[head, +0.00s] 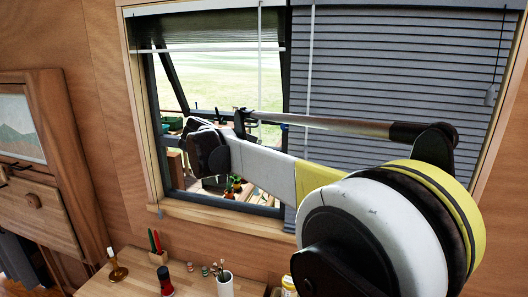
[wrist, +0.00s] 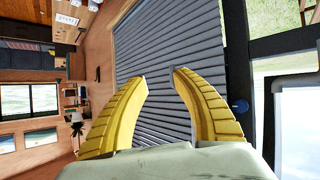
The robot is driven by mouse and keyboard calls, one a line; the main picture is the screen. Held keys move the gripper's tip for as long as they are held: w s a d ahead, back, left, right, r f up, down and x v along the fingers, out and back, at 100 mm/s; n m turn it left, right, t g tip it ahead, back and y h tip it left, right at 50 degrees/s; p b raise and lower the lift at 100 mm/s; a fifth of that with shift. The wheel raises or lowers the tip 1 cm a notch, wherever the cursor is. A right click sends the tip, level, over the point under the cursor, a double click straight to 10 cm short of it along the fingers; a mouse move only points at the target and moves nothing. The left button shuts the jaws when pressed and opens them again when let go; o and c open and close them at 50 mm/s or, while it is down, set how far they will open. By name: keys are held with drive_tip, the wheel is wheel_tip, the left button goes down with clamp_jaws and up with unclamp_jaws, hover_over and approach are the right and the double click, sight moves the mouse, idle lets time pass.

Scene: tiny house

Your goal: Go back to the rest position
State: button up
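My gripper (wrist: 160,76) shows in the wrist view as two curved yellow fingers. Their tips are apart, with nothing between them. Behind the fingers is the grey slatted blind (wrist: 160,35). In the head view my arm reaches from the lower right toward the left, in front of the window. Its dark far end is before the open window pane, and the fingers cannot be made out there.
The window (head: 215,75) has a tilted open pane at left and a lowered blind (head: 390,80) at right. Below, a wooden table (head: 125,284) holds a candlestick (head: 116,268), a pen cup (head: 225,284) and a dark red bottle (head: 166,281).

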drive_tip(key=s+d+f+n+y+b, duration=0.4)
drive_tip(key=s+d+f+b, duration=0.3)
drive_tip(key=s+d+f, duration=0.3)
drive_tip(key=s+d+f+n+y+b, duration=0.1)
drive_tip(key=s+f+n+y+b, duration=0.2)
drive_tip(key=s+f+b, duration=0.4)
drive_tip(key=s+d+f+n+t+y+b, duration=0.1)
drive_tip(key=s+f+n+y+b, duration=0.3)
drive_tip(key=s+f+b, duration=0.4)
drive_tip(key=s+f, duration=0.3)
drive_tip(key=f, duration=0.4)
drive_tip(key=s+f, duration=0.4)
drive_tip(key=f, duration=0.3)
drive_tip(key=shift+s+d+f+t, duration=0.2)
drive_tip(key=shift+d+f+t, duration=0.1)
